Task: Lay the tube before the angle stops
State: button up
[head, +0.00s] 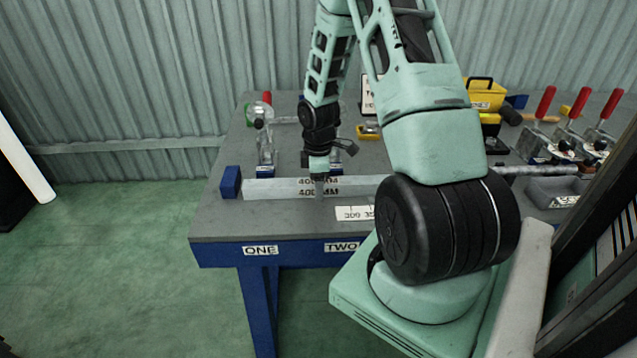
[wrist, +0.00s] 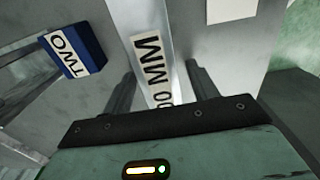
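A pale square tube (head: 272,188) marked 400 MM lies along the table's front part, its left end near a blue block (head: 231,181). My gripper (head: 319,188) is down over the tube, with one finger in front of it. In the wrist view the fingers (wrist: 146,88) stand on both sides of the tube (wrist: 151,62); whether they press on it cannot be told. An upright metal piece (head: 265,147) on a blue labelled base stands behind the tube's left part. A blue block labelled TWO (wrist: 72,50) shows beside the tube in the wrist view. My arm hides the tube's right part.
The grey table (head: 222,222) has ONE and TWO labels on its front edge. A scale plate (head: 355,213) lies in front of the tube.

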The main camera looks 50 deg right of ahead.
notch_tip(320, 180, up, 12)
jog(key=w+a+r, duration=0.2)
jog(key=a+r, duration=0.1)
jog(key=a, duration=0.9)
jog(key=s+a+r, duration=0.2)
jog(key=s+a, duration=0.2)
jog(key=a, duration=0.6)
jog(key=s+a+r, duration=0.2)
jog(key=s+a, duration=0.1)
jog(key=a, duration=0.8)
jog(key=s+a+r, duration=0.1)
jog(key=s+a, duration=0.6)
jog(key=s, duration=0.5)
jog(key=shift+a+m+y, duration=0.3)
